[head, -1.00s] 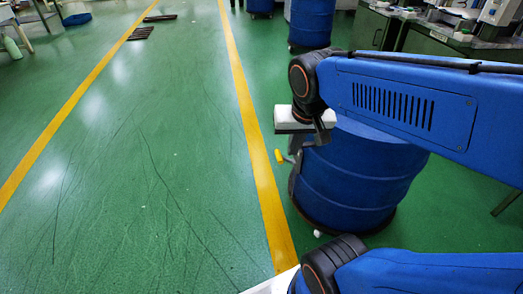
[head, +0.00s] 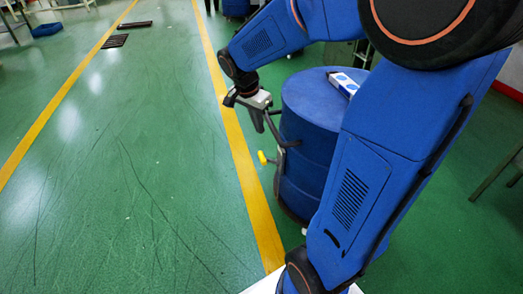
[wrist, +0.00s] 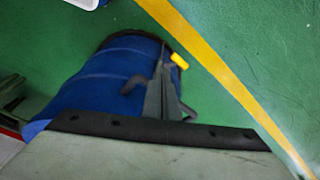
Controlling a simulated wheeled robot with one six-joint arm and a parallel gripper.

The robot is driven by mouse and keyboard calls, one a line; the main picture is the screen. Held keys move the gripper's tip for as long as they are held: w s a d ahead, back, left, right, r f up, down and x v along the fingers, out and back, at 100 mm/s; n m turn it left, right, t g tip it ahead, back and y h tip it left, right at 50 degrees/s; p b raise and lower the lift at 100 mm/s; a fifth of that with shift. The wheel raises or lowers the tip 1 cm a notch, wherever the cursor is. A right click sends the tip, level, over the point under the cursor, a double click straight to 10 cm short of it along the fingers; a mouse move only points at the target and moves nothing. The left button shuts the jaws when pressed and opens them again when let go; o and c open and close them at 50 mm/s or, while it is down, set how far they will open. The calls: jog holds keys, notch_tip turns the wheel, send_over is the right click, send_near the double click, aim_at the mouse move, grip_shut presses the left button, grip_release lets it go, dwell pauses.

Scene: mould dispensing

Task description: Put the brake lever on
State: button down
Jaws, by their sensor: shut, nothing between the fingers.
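A yellow-tipped lever, the brake lever (head: 263,157), sticks out from the left side of a blue drum (head: 308,125), on a dark bracket. In the wrist view the yellow lever (wrist: 179,61) shows at the drum's right edge. My gripper (head: 259,129) hangs in front of the drum's upper left side, above the yellow tip and apart from it in the head view. In the wrist view its grey fingers (wrist: 160,72) are together with nothing between them, pointing past the drum towards the lever. Part of the drum is hidden by my arm.
A white-and-blue item (head: 343,82) lies on the drum's top. A yellow floor line (head: 232,125) runs left of the drum, with open green floor beyond. A bench or stand (head: 497,165) is at the far right. Dark slats (head: 115,41) lie on the floor far left.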

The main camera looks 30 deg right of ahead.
jog(key=w+d+f+m+g, duration=0.1)
jog(key=w+d+f+m, duration=0.1)
jog(key=w+f+m, duration=0.1)
jog(key=w+d+f+m+h, duration=0.1)
jog(key=w+d+f+m, duration=0.1)
jog(key=w+f, duration=0.3)
jog(key=shift+w+d+m+g, duration=0.35)
jog(key=shift+w+m+g, duration=0.05)
jog(key=shift+w+m, duration=0.45)
jog(key=shift+f, duration=0.15)
send_over(262, 156)
jog(key=d, duration=0.2)
jog(key=f, duration=0.9)
jog(key=shift+s+a+f, duration=0.15)
jog(key=shift+a+f, duration=0.05)
jog(key=shift+a, duration=0.05)
jog(key=shift+a+f, duration=0.3)
jog(key=shift+f, duration=0.2)
jog(key=shift+a+f, duration=0.25)
jog(key=shift+f, duration=0.25)
jog(key=shift+w+a+f, duration=0.15)
jog(key=shift+f, duration=0.2)
jog(key=shift+w+a+f, duration=0.1)
jog(key=shift+f, duration=0.25)
jog(key=shift+a, duration=0.1)
